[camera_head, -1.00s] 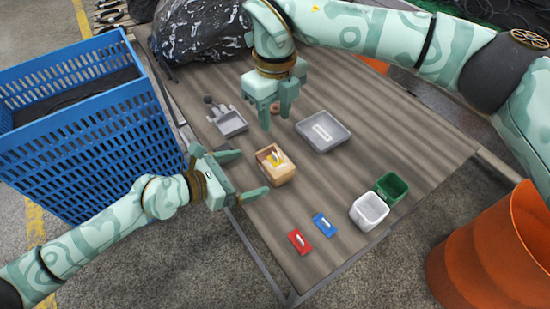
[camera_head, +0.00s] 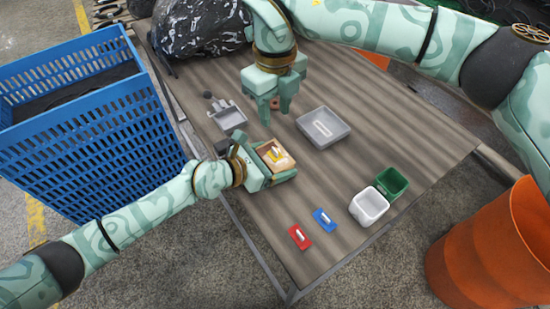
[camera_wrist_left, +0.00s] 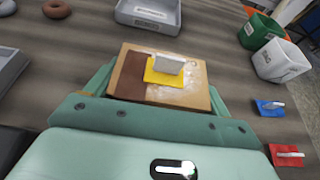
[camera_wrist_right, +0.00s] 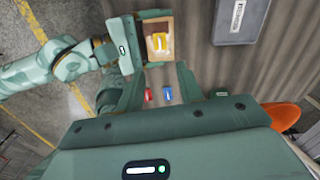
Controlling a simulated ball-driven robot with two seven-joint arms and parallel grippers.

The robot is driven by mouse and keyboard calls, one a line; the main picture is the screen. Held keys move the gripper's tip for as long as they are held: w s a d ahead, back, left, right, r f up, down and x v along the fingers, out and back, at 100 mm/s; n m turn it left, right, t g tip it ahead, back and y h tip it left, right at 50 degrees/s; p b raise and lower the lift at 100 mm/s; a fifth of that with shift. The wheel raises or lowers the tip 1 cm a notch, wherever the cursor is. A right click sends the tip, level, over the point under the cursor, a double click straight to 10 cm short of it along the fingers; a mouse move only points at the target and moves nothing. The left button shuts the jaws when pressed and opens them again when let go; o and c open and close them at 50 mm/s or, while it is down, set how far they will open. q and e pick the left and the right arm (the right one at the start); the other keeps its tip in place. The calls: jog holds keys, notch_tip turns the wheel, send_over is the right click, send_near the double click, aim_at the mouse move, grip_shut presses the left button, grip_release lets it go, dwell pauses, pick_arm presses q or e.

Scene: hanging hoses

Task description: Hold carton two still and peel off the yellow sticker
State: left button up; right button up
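A brown carton (camera_head: 285,161) stands on the table with a yellow sticker (camera_wrist_left: 163,72) on its top. A pale grey tab stands up from the sticker. No number on the carton is readable. My left gripper (camera_head: 286,157) has one finger along each of two opposite sides of the carton, and both appear to touch it. The carton also shows in the right wrist view (camera_wrist_right: 152,27). My right gripper (camera_head: 277,108) is open and empty above the table, behind the carton, with its fingers pointing down. In the right wrist view its fingers (camera_wrist_right: 160,88) are apart.
A grey tray (camera_head: 335,136), a grey dustpan-like scoop (camera_head: 229,118) and a brown ring (camera_head: 275,103) lie behind the carton. A white bin (camera_head: 368,208), a green bin (camera_head: 395,182), a red piece (camera_head: 299,238) and a blue piece (camera_head: 324,221) are at the front. A blue crate (camera_head: 95,150) stands left.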

jog(key=shift+c, duration=0.6)
jog(key=shift+w+d, duration=0.1)
jog(key=shift+d, duration=0.1)
jog(key=shift+c, duration=0.2)
jog(key=m+t+y, duration=0.2)
jog(key=t+y, duration=0.1)
jog(key=t, duration=0.1)
send_near(276, 150)
jog(key=shift+h, duration=0.3)
jog(key=x, duration=0.8)
jog(key=shift+w+a+f, duration=0.15)
jog(key=shift+a+f, duration=0.1)
jog(key=shift+a, duration=0.15)
grip_shut()
